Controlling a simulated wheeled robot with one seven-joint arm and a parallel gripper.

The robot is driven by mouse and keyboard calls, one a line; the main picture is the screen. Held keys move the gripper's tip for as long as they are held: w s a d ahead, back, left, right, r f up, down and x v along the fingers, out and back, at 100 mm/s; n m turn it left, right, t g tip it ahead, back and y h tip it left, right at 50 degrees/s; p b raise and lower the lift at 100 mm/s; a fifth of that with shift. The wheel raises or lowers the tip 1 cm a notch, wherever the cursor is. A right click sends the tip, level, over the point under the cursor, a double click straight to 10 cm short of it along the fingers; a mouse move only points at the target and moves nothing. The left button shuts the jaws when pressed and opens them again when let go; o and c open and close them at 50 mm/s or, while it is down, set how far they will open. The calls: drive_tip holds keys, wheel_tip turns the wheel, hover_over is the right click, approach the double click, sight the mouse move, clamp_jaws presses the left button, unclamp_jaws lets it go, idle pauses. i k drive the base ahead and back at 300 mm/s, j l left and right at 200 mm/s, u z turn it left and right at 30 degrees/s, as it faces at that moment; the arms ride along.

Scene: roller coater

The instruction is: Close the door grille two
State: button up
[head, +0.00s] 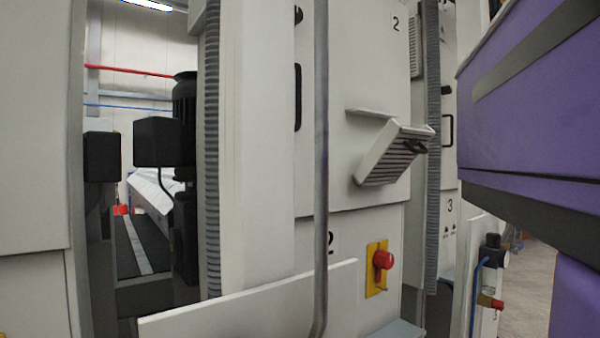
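My gripper is not in view.
A vertical grey pipe (321,150) stands in front of the panel, left of the grille. A red button on a yellow plate (376,280) is below. A low pale panel (250,298) crosses the front. A valve fitting (492,252) is at the right.

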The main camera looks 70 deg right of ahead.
sight(396, 146)
drive_tip(key=z, duration=1.7)
